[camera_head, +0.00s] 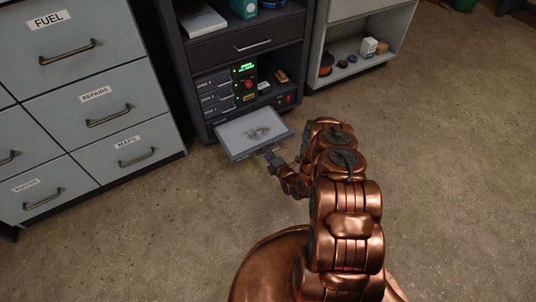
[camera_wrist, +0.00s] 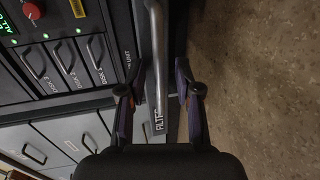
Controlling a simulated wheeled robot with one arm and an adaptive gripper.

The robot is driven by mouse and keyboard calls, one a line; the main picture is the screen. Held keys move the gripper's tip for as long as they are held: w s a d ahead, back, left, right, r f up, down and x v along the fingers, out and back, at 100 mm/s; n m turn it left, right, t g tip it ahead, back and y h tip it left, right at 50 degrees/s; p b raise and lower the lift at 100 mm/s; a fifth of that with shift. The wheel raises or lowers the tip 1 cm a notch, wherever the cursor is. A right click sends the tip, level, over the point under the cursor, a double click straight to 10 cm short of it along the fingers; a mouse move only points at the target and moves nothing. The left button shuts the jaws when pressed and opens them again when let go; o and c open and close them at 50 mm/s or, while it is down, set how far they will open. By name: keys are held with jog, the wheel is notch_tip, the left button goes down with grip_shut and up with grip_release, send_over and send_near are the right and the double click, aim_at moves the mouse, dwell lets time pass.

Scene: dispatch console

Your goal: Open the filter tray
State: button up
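The filter tray (camera_head: 228,146) sticks out from the bottom of the dark console, drawn well forward above the floor. Its pale inside shows, with a small heap of grey debris in the middle. My gripper (camera_head: 272,157) is at the tray's front edge. My gripper's two fingers (camera_wrist: 155,92) are apart, one on each side of the handle, with gaps visible.
The dark console (camera_head: 203,55) holds disk slots (camera_head: 212,92), a green display (camera_head: 245,67) and a closed drawer (camera_head: 243,44). Grey labelled drawers (camera_head: 90,75) stand at left. An open shelf (camera_head: 352,68) stands at right. The floor (camera_head: 440,130) at right is clear.

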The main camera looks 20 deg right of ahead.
jog(key=shift+s, duration=0.15)
jog(key=v, duration=1.1)
jog(key=shift+s, duration=0.35)
